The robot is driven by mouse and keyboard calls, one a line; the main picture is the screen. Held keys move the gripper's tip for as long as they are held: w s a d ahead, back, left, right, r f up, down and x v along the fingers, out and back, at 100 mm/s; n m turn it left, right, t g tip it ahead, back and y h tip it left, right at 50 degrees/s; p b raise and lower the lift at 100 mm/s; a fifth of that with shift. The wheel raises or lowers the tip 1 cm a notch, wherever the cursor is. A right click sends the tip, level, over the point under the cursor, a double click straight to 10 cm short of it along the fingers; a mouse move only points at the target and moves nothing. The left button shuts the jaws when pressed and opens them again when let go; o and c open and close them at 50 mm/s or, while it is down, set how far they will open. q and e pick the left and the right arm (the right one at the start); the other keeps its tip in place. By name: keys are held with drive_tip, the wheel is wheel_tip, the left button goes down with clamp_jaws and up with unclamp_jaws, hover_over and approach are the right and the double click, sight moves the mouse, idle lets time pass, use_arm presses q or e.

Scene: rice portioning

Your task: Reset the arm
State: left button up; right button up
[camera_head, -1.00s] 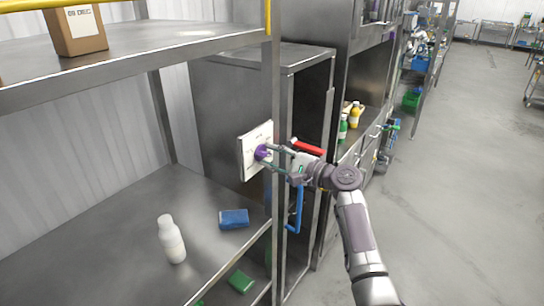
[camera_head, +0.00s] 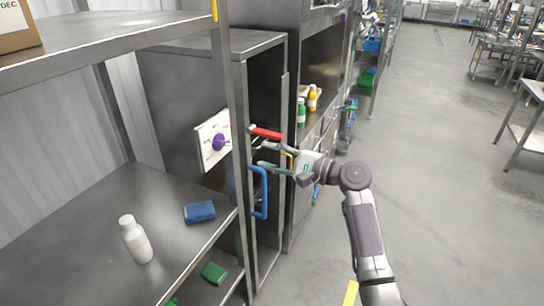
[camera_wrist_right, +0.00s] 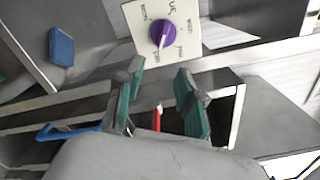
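My right gripper (camera_head: 278,158) is in front of the metal cabinet, to the right of a white panel (camera_head: 207,153) with a purple knob (camera_head: 219,141). In the right wrist view its two fingers (camera_wrist_right: 160,100) stand apart with nothing between them but background. The purple knob (camera_wrist_right: 163,33) shows beyond the fingertips, apart from them. My left gripper does not show in the head view.
A metal shelf (camera_head: 85,225) at left bears a white bottle (camera_head: 136,241) and a blue sponge (camera_head: 199,212). A blue handle (camera_head: 259,192) and a red handle (camera_head: 266,133) are close to my right gripper. Open floor (camera_head: 430,170) lies at right.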

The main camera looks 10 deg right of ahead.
drive_tip(key=shift+s+d, duration=0.15)
drive_tip(key=shift+d, duration=0.05)
